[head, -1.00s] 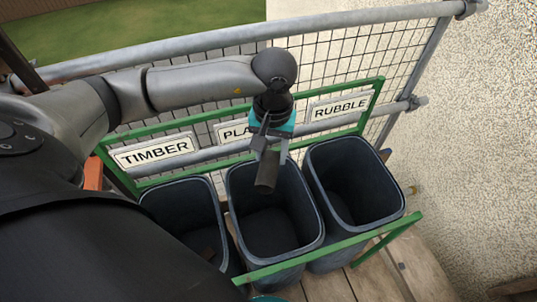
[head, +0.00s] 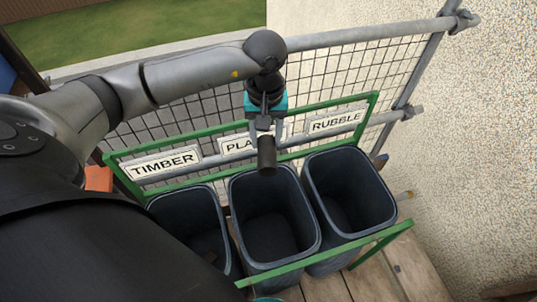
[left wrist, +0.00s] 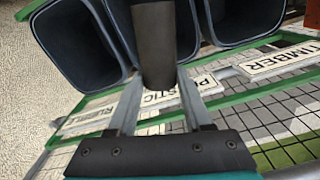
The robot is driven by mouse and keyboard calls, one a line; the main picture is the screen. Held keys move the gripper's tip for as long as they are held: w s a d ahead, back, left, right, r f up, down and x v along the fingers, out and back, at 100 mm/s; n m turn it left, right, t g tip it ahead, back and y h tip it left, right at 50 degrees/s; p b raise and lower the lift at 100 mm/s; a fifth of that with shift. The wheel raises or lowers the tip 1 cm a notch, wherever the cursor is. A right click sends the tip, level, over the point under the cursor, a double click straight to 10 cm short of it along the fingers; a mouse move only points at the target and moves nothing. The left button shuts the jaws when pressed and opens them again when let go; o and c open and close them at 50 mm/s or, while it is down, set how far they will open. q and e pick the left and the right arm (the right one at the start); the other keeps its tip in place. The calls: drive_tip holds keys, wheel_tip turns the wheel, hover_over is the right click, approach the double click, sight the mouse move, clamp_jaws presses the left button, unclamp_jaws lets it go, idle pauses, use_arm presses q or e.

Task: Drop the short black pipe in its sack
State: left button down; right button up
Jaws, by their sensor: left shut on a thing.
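My left gripper (head: 264,128) is shut on the short black pipe (head: 266,156), which hangs down from the fingers. In the head view the pipe's lower end overlaps the back rim of the middle dark sack (head: 301,220), under the plastic sign (head: 238,145). In the left wrist view the pipe (left wrist: 155,42) sits between the two grey fingers, in front of the middle sack's opening; the sign there reads PLASTIC (left wrist: 170,95). The gap between pipe and sack is hard to judge.
The timber sack (head: 192,215) stands to the left and the rubble sack (head: 350,200) to the right, both open. A green frame (head: 330,252) surrounds them. Behind are a mesh guard (head: 340,75) and a grey rail (head: 370,33). A rough wall (head: 470,180) bounds the right.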

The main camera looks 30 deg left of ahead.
use_arm(q)
drive_tip(key=shift+f+b, duration=0.45)
drive_tip(key=shift+f, duration=0.75)
drive_tip(key=shift+c, duration=1.2)
unclamp_jaws()
drive_tip(key=shift+r, duration=0.1)
wheel_tip(320, 180, up, 15)
drive_tip(key=shift+p, duration=0.3)
drive_tip(key=shift+s, duration=0.1)
